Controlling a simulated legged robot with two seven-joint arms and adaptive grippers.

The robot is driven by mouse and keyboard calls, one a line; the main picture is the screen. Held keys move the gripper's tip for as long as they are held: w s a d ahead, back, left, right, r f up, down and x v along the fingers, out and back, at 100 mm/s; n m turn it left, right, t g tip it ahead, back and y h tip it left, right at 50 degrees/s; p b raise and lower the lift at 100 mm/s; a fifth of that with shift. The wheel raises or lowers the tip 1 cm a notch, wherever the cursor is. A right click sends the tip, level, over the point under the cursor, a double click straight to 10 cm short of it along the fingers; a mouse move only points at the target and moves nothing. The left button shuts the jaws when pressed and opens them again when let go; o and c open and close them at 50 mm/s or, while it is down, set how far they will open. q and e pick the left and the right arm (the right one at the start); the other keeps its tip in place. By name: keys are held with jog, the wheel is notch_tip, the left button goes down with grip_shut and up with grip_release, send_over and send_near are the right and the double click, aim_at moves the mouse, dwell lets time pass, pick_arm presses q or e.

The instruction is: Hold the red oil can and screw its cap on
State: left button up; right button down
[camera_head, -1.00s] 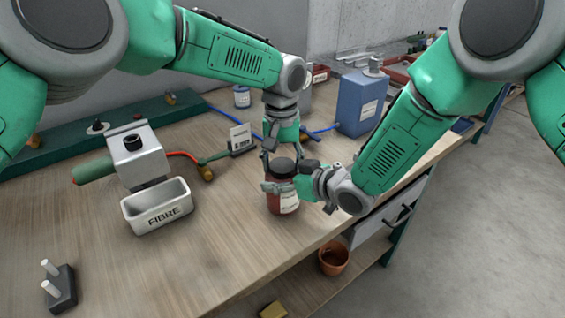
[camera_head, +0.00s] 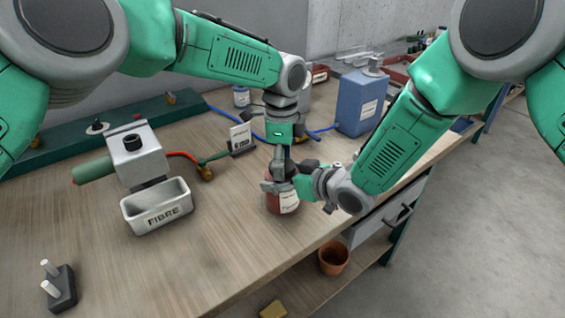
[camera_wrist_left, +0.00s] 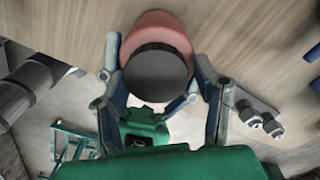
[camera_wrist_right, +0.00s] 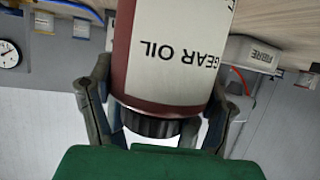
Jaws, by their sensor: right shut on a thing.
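The red oil can (camera_head: 283,202) stands upright near the bench's front edge. Its "GEAR OIL" label (camera_wrist_right: 180,60) shows in the right wrist view. A black ribbed cap (camera_wrist_left: 156,75) sits on top of the can; I cannot tell how tight it is. My right gripper (camera_head: 277,187) is shut around the can's upper body from the right. My left gripper (camera_head: 280,168) points down over the can from above. In the left wrist view its fingers (camera_wrist_left: 160,85) are apart on both sides of the cap, with a small gap visible on the left.
A white FIBRE tray (camera_head: 157,212) and a grey device with a green handle (camera_head: 135,155) stand left. A blue container (camera_head: 362,103) and a small sign (camera_head: 240,138) are behind. A two-peg black block (camera_head: 60,288) is front left. The bench between is clear.

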pick_arm(q)
jog(key=shift+o, duration=0.8)
jog(key=shift+w, duration=0.1)
pick_arm(e)
jog(key=shift+s+a+f, duration=0.1)
pick_arm(q)
jog(key=shift+r, duration=2.3)
jog(key=shift+c, duration=0.3)
